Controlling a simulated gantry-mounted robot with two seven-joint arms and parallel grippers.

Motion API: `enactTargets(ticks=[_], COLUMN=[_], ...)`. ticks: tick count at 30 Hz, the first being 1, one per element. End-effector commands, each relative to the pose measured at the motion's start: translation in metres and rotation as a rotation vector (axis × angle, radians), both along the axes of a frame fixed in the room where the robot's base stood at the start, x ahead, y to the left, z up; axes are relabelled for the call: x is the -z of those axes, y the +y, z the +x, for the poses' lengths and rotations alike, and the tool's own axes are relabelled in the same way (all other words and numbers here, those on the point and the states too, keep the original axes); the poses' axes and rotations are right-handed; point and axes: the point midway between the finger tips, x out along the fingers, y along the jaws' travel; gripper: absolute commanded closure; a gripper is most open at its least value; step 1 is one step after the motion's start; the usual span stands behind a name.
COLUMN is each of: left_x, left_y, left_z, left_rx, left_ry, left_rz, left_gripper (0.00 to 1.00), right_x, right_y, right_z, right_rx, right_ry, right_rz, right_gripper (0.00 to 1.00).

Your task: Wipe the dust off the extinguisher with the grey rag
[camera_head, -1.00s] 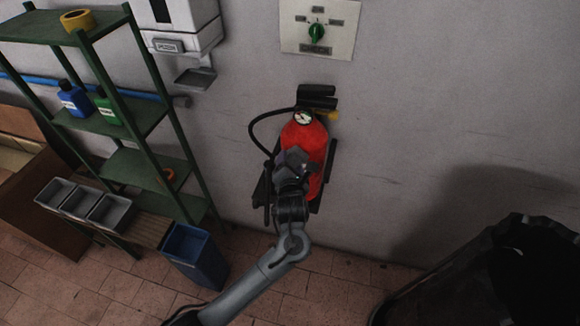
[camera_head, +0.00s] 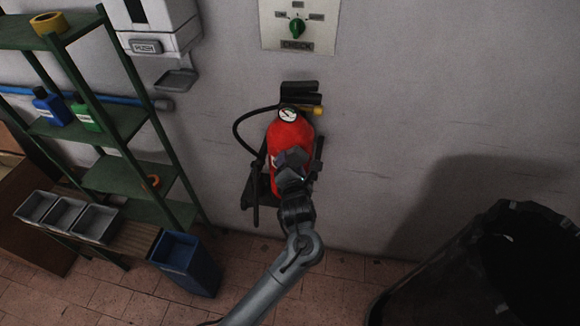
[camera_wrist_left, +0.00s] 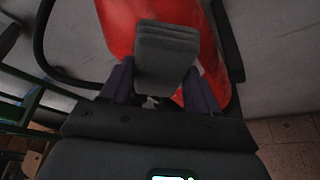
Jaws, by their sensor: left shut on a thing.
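The red extinguisher (camera_head: 290,132) hangs on the wall in a dark bracket, with a black hose on its left and a gauge on top. My left gripper (camera_head: 291,163) is in front of its body in the head view. In the left wrist view my left gripper (camera_wrist_left: 160,88) is shut on the grey rag (camera_wrist_left: 167,52), a folded pad held up against or very close to the red extinguisher (camera_wrist_left: 205,30). Contact cannot be told for sure. Pale marks show on the red beside the rag. My right gripper is not in view.
A green shelf rack (camera_head: 120,122) with bottles and a yellow tape roll stands at the left. Grey bins (camera_head: 66,214) and a blue bin (camera_head: 186,262) sit below. A large black bin (camera_head: 470,265) stands at the right. A switch panel (camera_head: 299,22) is above.

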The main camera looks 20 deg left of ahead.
Motion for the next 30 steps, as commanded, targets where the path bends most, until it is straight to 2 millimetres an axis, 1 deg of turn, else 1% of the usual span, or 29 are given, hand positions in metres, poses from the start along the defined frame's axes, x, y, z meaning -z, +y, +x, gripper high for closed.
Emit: enactTargets(ticks=[12, 15, 21, 30], left_x=[0.000, 0.000, -0.001, -0.001], left_y=[0.033, 0.038, 0.042, 0.042], left_z=[0.000, 0.000, 0.000, -0.003], left_rx=[-0.003, -0.003, -0.005, -0.005], left_ry=[-0.001, -0.001, -0.002, -0.002], left_rz=[0.001, 0.003, 0.003, 0.002], left_gripper=[0.68, 0.68, 0.68, 0.68], right_x=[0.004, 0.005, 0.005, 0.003], right_y=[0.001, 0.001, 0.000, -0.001], right_z=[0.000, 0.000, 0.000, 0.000], right_rx=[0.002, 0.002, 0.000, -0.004], right_ry=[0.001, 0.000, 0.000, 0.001], right_rz=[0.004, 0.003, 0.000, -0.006], right_gripper=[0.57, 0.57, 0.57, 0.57])
